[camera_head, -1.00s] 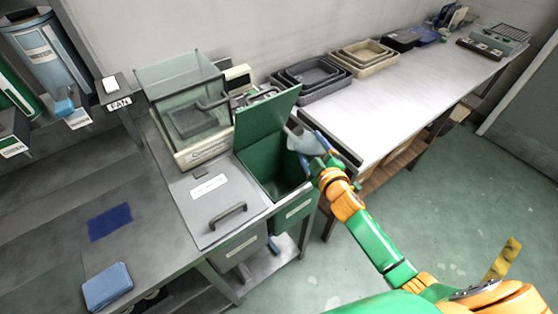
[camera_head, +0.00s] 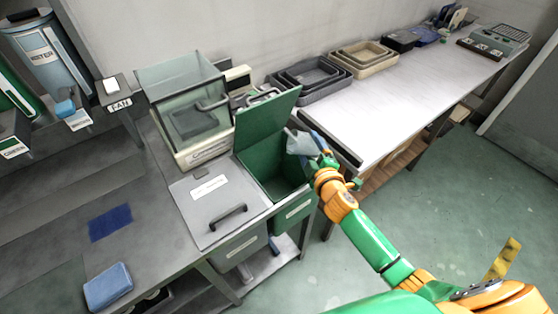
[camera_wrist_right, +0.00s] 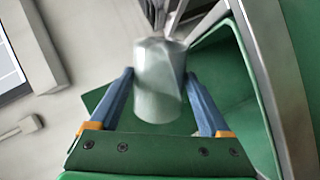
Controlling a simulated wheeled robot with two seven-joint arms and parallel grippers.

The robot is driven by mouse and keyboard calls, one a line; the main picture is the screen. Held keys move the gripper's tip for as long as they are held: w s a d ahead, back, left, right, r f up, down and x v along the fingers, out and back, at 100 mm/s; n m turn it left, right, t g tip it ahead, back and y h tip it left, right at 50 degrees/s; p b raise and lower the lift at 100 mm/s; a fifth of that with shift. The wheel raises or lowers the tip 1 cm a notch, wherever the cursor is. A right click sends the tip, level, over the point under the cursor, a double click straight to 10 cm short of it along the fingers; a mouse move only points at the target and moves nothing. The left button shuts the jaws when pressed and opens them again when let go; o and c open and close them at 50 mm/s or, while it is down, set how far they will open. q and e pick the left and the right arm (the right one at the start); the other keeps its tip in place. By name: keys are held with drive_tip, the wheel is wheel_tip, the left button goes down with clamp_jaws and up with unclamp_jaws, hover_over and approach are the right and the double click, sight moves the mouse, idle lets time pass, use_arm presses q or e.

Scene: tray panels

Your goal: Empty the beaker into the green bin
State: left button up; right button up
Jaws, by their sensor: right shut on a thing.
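The beaker (camera_head: 297,143) is a pale, see-through vessel, tilted at the right edge of the green bin. My right gripper (camera_head: 314,146) is shut on it. In the right wrist view the beaker (camera_wrist_right: 158,88) sits between the two blue fingers of the gripper (camera_wrist_right: 158,74). I cannot tell whether anything is left inside it. The green bin (camera_head: 256,178) is open, its green lid (camera_head: 266,120) standing up at the back. Its dark inside shows little. My left gripper is not in view.
A closed grey-lidded bin (camera_head: 207,206) stands left of the green one. A glass-walled box (camera_head: 184,100) is behind it. Nested trays (camera_head: 312,78) stand on the white table (camera_head: 385,108) at right. A blue sponge (camera_head: 108,287) lies at the front left.

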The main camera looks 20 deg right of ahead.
drive_tip(key=shift+r, duration=0.2)
drive_tip(key=shift+n, duration=0.4)
drive_tip(key=shift+a+f+h, duration=0.15)
drive_tip(key=shift+a+h, duration=0.05)
drive_tip(key=shift+h, duration=0.1)
drive_tip(key=shift+w+a+f+n, duration=0.1)
drive_tip(key=shift+a+n, duration=0.3)
drive_tip(key=shift+a+f+n+h, duration=0.25)
drive_tip(key=shift+f+n+h, duration=0.25)
drive_tip(key=shift+n, duration=0.4)
drive_tip(key=shift+a+r+n, duration=0.15)
drive_tip(key=shift+r+n, duration=0.1)
drive_tip(key=shift+n, duration=0.15)
idle(0.3)
